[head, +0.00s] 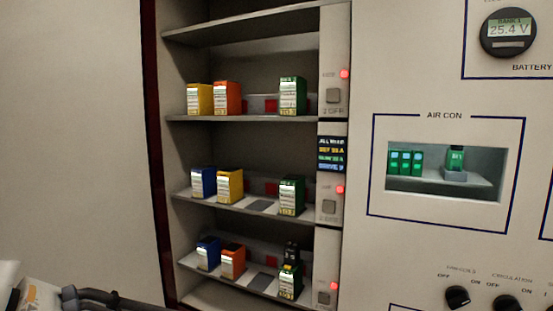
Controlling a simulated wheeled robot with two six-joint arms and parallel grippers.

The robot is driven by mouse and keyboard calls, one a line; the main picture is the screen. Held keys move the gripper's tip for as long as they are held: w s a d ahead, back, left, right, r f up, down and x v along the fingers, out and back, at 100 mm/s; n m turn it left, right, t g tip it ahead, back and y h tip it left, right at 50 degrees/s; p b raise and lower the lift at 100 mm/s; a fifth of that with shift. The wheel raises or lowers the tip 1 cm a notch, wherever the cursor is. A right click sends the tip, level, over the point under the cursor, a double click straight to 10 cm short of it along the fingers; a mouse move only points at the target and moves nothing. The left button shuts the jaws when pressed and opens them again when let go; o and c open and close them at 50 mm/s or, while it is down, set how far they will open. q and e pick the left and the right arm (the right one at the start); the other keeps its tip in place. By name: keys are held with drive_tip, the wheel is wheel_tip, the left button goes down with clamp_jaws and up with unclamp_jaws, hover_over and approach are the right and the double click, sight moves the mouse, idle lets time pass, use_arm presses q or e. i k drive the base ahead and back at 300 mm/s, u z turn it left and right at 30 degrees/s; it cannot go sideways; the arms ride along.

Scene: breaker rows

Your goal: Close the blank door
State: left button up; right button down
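A large plain pale panel (75,130) with no markings fills the left of the head view. It stands beside the dark red edge (154,150) of an open shelf cabinet (187,70). I cannot tell for certain whether this panel is the blank door or a fixed wall. The cabinet's shelves are uncovered. Part of my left arm, with dark parts that may be its gripper (95,297), shows at the bottom left corner, apart from the shelves. Its fingers cannot be made out. My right gripper is out of view.
Coloured breakers stand on three shelves, including an orange one (227,98) and a green one (292,96). Switches with red lights (344,74) line the cabinet's right side. Further right are the AIR CON window (445,172), a battery meter (508,32) and black knobs (457,298).

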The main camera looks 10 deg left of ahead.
sight(76, 205)
drive_tip(key=z, duration=1.4)
drive_tip(key=i, duration=0.55)
drive_tip(key=u, duration=2.85)
